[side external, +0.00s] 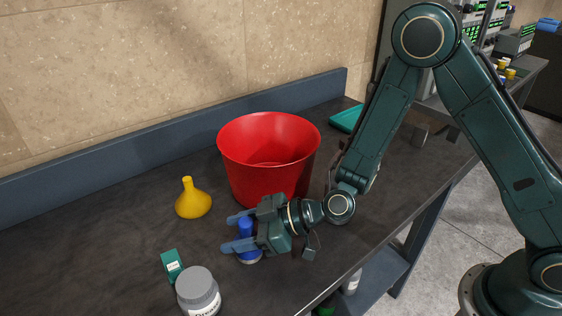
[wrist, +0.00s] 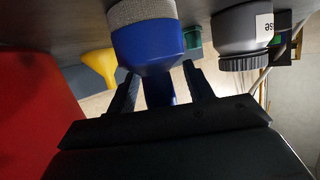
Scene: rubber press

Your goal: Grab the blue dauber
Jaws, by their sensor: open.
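The blue dauber (side external: 247,228) stands upright on the dark bench, in front of the red bin. In the wrist view, which shows the scene upside down, the dauber (wrist: 145,42) has a blue tapered body and a grey speckled band at its table end. My gripper (side external: 229,233) is open and lies low and level, with one finger on each side of the dauber. In the wrist view the two fingers (wrist: 160,84) point toward the dauber and flank its narrower part. I cannot tell whether either finger touches it.
A large red bin (side external: 260,165) stands close behind my gripper. A yellow flask (side external: 193,203) is at the left. A teal box (side external: 172,265) and a grey jar (side external: 198,290) stand near the front. A teal tray (side external: 345,118) is at the back. Bare bench lies at far left.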

